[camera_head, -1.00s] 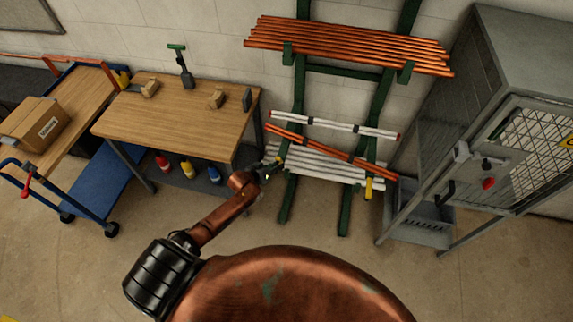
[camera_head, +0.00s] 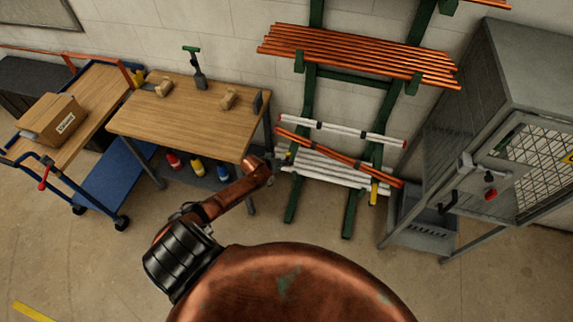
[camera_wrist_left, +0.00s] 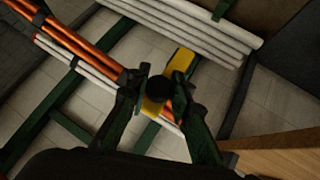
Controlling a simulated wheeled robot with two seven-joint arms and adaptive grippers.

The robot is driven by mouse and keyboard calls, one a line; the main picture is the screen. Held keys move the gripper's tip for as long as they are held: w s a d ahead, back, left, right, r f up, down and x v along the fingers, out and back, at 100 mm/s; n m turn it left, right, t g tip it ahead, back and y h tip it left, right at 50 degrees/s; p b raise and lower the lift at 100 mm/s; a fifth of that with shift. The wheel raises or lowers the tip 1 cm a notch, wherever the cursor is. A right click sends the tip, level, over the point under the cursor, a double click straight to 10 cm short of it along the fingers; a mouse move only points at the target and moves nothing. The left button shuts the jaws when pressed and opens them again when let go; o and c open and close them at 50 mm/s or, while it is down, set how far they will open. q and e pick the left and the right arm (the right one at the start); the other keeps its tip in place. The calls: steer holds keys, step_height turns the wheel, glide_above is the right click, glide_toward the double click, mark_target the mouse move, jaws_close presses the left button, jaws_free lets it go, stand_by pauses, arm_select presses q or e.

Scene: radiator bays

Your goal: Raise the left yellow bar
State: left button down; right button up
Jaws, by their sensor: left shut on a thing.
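My left gripper (camera_head: 278,156) is at the left post of the green rack (camera_head: 293,195), small and partly hidden by my arm in the head view. In the left wrist view its dark fingers (camera_wrist_left: 162,92) are shut around the left yellow bar (camera_wrist_left: 154,106). Its yellow also shows beyond the fingers. A dark round part covers some of it. The right yellow bar (camera_head: 374,191) hangs at the right post, below the right end of the tilted orange pipes (camera_head: 340,158). My right gripper is not in view.
White pipes (camera_head: 345,130) lie above and below the tilted orange ones. More copper pipes (camera_head: 360,55) lie on a higher arm. A wooden workbench (camera_head: 180,120) stands close on the left, a grey mesh cabinet (camera_head: 515,150) on the right. Floor before the rack is clear.

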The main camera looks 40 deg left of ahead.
arm_select(q)
steer(key=shift+w+a+r, duration=0.35)
steer(key=shift+w+r, duration=0.15)
steer(key=shift+r, duration=0.2)
steer(key=c, duration=1.8)
jaws_free()
steer(key=shift+o, duration=0.4)
steer(key=shift+d, duration=0.1)
steer(key=v, duration=1.2)
steer(key=shift+s+f, duration=0.35)
steer(key=shift+f, duration=0.05)
steer(key=shift+f, duration=0.1)
